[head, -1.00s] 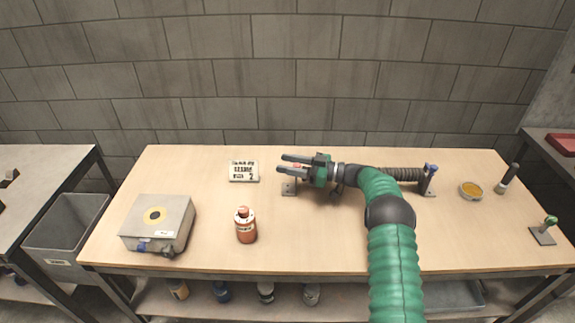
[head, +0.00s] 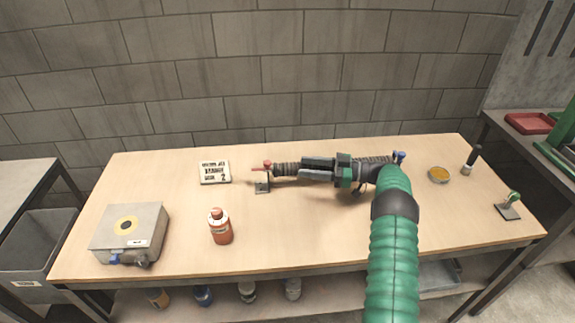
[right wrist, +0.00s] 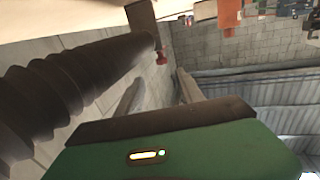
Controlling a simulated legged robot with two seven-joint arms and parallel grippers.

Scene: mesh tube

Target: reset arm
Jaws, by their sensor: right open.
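A dark ribbed mesh tube (head: 285,169) lies level across the back of the table. Its left end is at a small stand with a red knob (head: 267,164), and its right end is at a stand with a blue knob (head: 399,156). My right gripper (head: 303,170) is open, fingers pointing left, and overlaps the tube in the head view. In the right wrist view the tube (right wrist: 75,85) runs beside the fingers (right wrist: 158,95), with no object seen between them. The red knob (right wrist: 161,57) shows ahead there. My left gripper is not in view.
A grey box with a yellow disc (head: 130,232) and an orange bottle (head: 220,227) stand at the left front. A sign (head: 214,171) lies behind them. At the right are a yellow dish (head: 439,174), a black-handled tool (head: 471,158) and a green-topped stand (head: 510,205). The middle front is clear.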

